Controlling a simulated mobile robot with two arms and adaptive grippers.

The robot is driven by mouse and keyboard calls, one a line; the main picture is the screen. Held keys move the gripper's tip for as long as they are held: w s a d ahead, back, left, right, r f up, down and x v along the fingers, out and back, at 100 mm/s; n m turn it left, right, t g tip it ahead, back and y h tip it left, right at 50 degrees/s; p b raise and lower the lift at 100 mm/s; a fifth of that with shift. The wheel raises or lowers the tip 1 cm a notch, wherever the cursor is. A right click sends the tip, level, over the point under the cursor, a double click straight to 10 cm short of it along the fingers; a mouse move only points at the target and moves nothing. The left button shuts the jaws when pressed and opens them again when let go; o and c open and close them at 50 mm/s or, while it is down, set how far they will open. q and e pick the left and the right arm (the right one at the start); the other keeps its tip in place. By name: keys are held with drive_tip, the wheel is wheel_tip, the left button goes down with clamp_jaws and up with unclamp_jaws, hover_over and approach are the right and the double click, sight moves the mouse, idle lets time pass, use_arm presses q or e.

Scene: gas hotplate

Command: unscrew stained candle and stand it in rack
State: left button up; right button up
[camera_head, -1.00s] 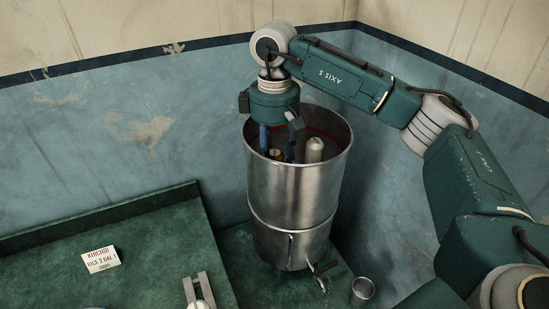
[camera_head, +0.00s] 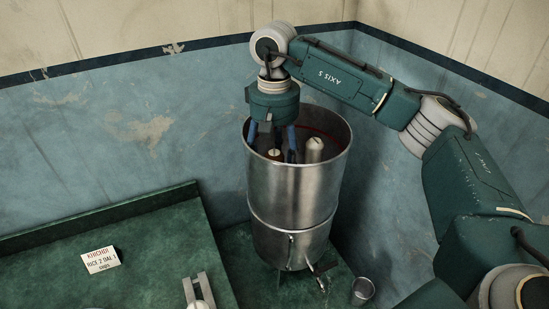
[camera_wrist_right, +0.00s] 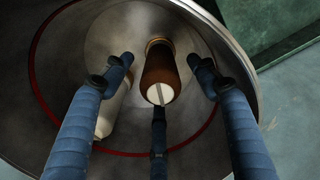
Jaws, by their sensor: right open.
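The stained candle (camera_wrist_right: 168,72) is brown with a pale slotted end and stands inside the steel vessel (camera_head: 291,195). Its top also shows in the head view (camera_head: 275,154). A clean white candle (camera_head: 314,149) stands to its right in the head view and to its left in the wrist view (camera_wrist_right: 106,118). My right gripper (camera_wrist_right: 160,78) reaches down into the vessel with its three blue fingers open around the stained candle, with visible gaps at the sides. My left gripper is not in view. I cannot make out the rack for certain.
A grey forked piece (camera_head: 205,289) with a pale round part is cut off at the bottom edge. A paper label (camera_head: 101,260) lies on the green counter (camera_head: 160,232). A small metal cup (camera_head: 362,290) stands near the vessel's tap (camera_head: 318,275). Walls close in behind.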

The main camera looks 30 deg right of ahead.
drive_tip(key=m, duration=0.3)
drive_tip(key=shift+m, duration=0.3)
drive_tip(key=m, duration=0.4)
drive_tip(key=c, duration=1.3)
drive_tip(key=n, duration=0.4)
drive_tip(key=shift+n, duration=0.6)
drive_tip(key=n, duration=0.2)
drive_tip(key=shift+n, duration=1.5)
